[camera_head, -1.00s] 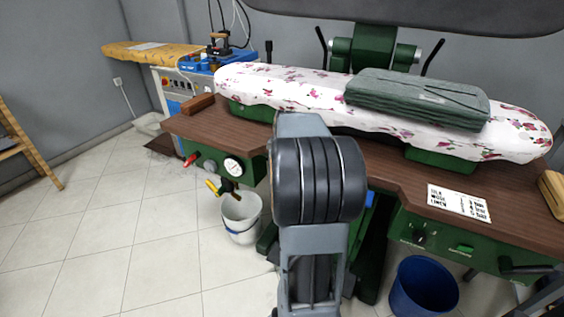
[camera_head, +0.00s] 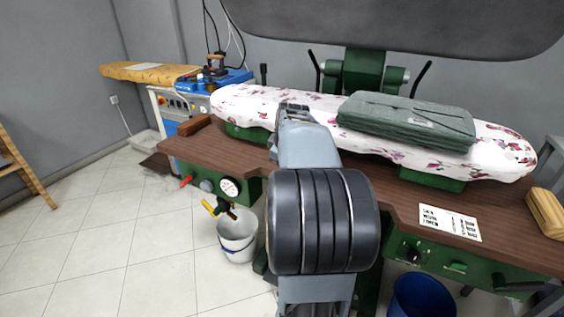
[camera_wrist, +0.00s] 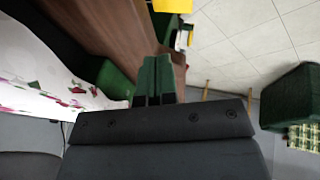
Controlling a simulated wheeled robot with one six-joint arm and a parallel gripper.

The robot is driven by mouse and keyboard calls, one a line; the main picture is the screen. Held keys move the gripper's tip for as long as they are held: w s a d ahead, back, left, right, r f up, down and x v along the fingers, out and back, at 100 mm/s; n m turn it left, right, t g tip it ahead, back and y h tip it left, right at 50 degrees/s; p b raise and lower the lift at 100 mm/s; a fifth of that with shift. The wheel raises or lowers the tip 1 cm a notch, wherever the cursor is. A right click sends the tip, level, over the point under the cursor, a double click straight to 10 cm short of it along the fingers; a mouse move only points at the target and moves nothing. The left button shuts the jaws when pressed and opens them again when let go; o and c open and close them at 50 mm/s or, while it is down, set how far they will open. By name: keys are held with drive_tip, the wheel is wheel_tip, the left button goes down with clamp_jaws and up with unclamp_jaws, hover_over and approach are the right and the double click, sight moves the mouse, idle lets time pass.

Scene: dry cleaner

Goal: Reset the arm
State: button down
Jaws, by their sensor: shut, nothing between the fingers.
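My arm (camera_head: 320,220) stands in the middle of the head view, reaching forward over the front of the brown press table. Its far end overlaps the near edge of the flowered pressing board (camera_head: 250,102). My gripper (camera_wrist: 157,62) shows in the wrist view as two narrow fingers side by side, shut with nothing between them. In the head view the fingers cannot be made out.
A folded green cloth (camera_head: 405,120) lies on the flowered board. The brown table (camera_head: 385,190) carries a printed card (camera_head: 450,223) and a wooden block (camera_head: 545,212). A white bucket (camera_head: 237,240) and a blue bucket (camera_head: 423,298) stand below.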

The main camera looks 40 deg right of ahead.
idle(0.4)
drive_tip(key=s+a+r+m+p, duration=0.1)
drive_tip(key=s+a+r+p, duration=0.2)
drive_tip(key=a+p, duration=0.4)
drive_tip(key=s+a+r+m+y+p, duration=0.1)
drive_tip(key=s+a+r+p, duration=0.2)
drive_tip(key=a, duration=0.9)
drive_tip(key=s+a+r+m+y+p, duration=0.1)
drive_tip(key=s+a+r+m+p, duration=0.1)
drive_tip(key=a+r+p, duration=0.4)
drive_tip(key=s+a+p, duration=0.1)
drive_tip(key=a+p, duration=0.3)
drive_tip(key=shift+s+a+r+g+p, duration=0.25)
drive_tip(key=shift+s+r+g+p, duration=0.1)
drive_tip(key=shift+s+r+g, duration=0.05)
